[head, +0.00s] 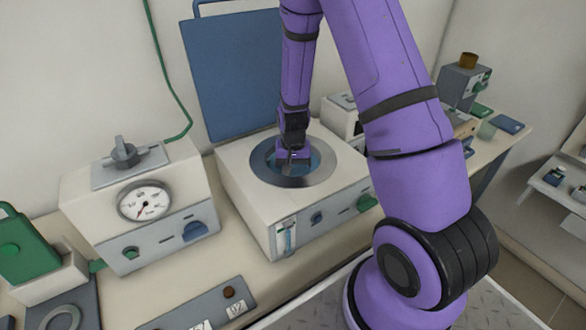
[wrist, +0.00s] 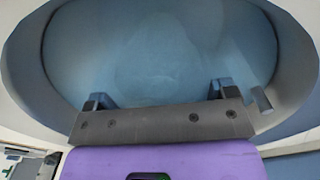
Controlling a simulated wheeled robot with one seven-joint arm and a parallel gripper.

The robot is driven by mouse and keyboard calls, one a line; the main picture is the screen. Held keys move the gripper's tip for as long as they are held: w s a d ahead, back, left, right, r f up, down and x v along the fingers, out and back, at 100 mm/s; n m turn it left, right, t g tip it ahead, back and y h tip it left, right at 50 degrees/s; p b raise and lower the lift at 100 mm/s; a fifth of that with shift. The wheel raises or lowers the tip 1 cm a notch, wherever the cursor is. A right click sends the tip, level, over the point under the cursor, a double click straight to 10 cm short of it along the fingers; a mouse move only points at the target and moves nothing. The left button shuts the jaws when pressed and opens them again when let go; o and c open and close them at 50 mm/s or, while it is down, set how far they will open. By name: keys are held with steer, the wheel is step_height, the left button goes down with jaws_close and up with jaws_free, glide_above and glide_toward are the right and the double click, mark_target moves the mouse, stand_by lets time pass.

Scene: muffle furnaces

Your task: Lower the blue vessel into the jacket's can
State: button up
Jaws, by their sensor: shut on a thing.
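The jacket (head: 240,175) is a cream box on the bench with a round opening in its top, ringed by a grey metal rim (head: 327,172). Its blue lid (head: 235,75) stands open behind. The blue vessel (head: 314,161) shows inside the ring, mostly behind my gripper; how deep it sits I cannot tell. My gripper (head: 292,160) points down over the opening, shut on the vessel. In the wrist view the vessel's blue inside (wrist: 160,50) fills the grey ring, with my fingertips (wrist: 160,94) at its near side. The can's walls are hidden.
A cream unit with a dial gauge (head: 145,201) stands left of the jacket. A green device (head: 25,247) sits at far left. A labelled grey strip (head: 200,307) lies in front. More instruments (head: 462,82) stand at the right.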

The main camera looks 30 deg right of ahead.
steer(key=o, duration=1.2)
steer(key=shift+c, duration=0.2)
step_height(320, 180, up, 11)
steer(key=shift+f, duration=0.1)
steer(key=s+a+r+n+t, duration=0.15)
steer(key=s+r, duration=0.35)
steer(key=r, duration=0.5)
steer(key=s+a+r+n+t, duration=0.1)
steer(key=s+a+r+n, duration=0.3)
steer(key=r, duration=0.6)
steer(key=s+r+t, duration=0.1)
steer(key=s+r, duration=0.3)
steer(key=s, duration=0.4)
steer(key=s+a+r+t, duration=0.1)
steer(key=s+r, duration=0.3)
steer(key=s, duration=0.3)
steer(key=shift+s+a+n+t, duration=0.2)
steer(key=shift+s+n+t, duration=0.15)
steer(key=shift+s, duration=0.05)
